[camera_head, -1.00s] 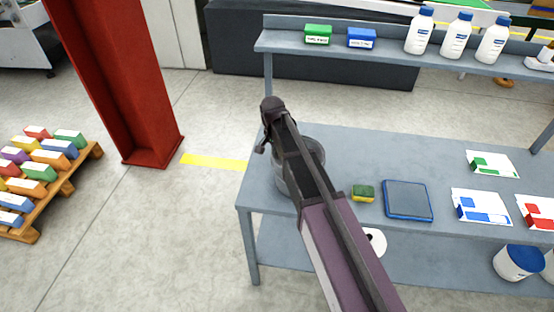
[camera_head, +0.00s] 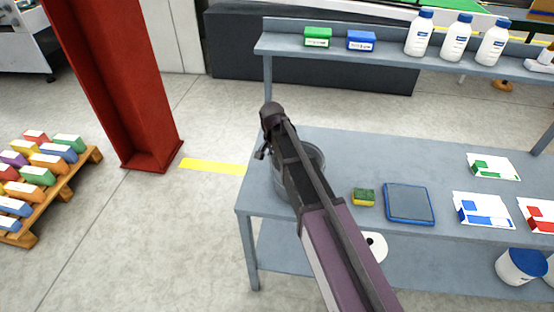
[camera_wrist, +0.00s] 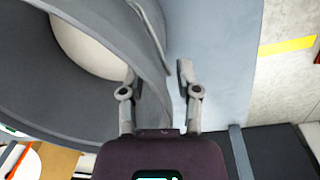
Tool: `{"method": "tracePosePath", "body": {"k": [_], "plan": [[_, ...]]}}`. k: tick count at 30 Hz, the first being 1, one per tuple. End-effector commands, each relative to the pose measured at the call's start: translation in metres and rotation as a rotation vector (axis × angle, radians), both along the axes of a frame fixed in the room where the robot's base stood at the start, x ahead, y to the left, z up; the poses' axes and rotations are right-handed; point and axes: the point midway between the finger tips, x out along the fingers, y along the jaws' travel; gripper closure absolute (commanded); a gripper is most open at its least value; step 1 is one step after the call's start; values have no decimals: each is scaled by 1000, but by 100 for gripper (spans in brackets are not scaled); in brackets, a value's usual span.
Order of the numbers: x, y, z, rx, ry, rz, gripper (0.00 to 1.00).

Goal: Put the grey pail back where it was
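The grey pail (camera_head: 314,158) stands on the left end of the grey table's upper surface, partly hidden behind my arm in the head view. In the wrist view the pail (camera_wrist: 105,105) fills the upper left, with its wall and rim close up and a pale round area inside it. My gripper (camera_wrist: 160,78) is open, with one finger on the inner side of the pail's wall and the other on the outer side. A gap shows between the wall and the outer finger; contact at the inner finger is unclear. In the head view my fingers are mostly hidden.
A green-yellow sponge (camera_head: 363,197) and a blue-edged pad (camera_head: 409,203) lie right of the pail. Printed cards lie further right. A raised shelf (camera_head: 390,52) with boxes and white bottles runs along the back. A red column (camera_head: 128,90) stands to the left.

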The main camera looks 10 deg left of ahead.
Motion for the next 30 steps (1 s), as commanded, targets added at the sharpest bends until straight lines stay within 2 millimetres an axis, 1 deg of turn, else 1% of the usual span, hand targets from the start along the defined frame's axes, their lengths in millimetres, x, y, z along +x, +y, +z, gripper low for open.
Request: {"method": "tracePosePath", "body": {"k": [8,14,20,30], "plan": [[0,0,1,0,0,0,57],[0,1,7,0,0,1,57],[0,2,21,0,0,1,57],[1,4,50,0,0,1,57]]}}
